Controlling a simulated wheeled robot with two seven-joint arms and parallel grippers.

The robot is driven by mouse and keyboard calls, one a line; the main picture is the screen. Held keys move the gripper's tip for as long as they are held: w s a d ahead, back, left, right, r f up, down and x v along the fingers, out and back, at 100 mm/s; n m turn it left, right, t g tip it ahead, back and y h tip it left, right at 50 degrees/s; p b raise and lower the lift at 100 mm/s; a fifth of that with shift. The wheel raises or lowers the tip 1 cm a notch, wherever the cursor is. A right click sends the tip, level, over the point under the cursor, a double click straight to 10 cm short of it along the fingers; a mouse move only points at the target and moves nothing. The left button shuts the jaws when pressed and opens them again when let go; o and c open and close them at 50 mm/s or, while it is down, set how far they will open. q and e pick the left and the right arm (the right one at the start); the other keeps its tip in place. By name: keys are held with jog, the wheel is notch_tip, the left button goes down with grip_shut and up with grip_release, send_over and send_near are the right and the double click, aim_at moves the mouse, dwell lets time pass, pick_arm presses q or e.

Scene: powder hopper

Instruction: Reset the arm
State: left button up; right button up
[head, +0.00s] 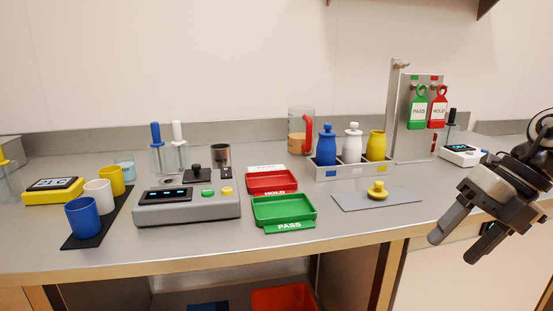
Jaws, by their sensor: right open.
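My right gripper (453,240) is at the right side of the head view, in front of the counter's front edge. Its two dark fingers point down and left, stand apart and hold nothing. It touches none of the objects on the counter. My right arm (535,150) comes in from the right edge. My left gripper is not in the view.
The grey counter (350,225) holds a grey device (190,207), a green PASS tray (284,209), a red HOLD tray (272,182), a bottle rack (350,173), a grey mat (350,200) with a yellow knobbed piece (377,191), and cups (83,218).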

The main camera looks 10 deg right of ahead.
jog(key=s+a+f+m+t+y+p, duration=0.1)
jog(key=a+f+m+t+p, duration=0.15)
jog(key=f+m+t, duration=0.6)
jog(key=s+a+f+m+t+p, duration=0.1)
jog(key=s+a+f+m+t, duration=0.3)
jog(key=f+m, duration=0.7)
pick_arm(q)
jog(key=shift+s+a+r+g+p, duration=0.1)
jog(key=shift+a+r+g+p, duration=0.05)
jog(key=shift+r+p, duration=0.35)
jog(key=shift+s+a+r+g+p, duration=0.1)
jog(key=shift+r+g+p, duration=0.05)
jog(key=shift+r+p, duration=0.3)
pick_arm(e)
jog(key=s+a+f+m+g+h, duration=0.1)
jog(key=s+a+f+m, duration=0.2)
jog(key=a+m, duration=0.3)
jog(key=s+a+f+m+g+h, duration=0.2)
jog(key=a+f+m, duration=0.1)
jog(key=a+m, duration=0.3)
jog(key=shift+s+a+f+m, duration=0.25)
jog(key=shift+s+a+m, duration=0.05)
jog(key=shift+s+m, duration=0.15)
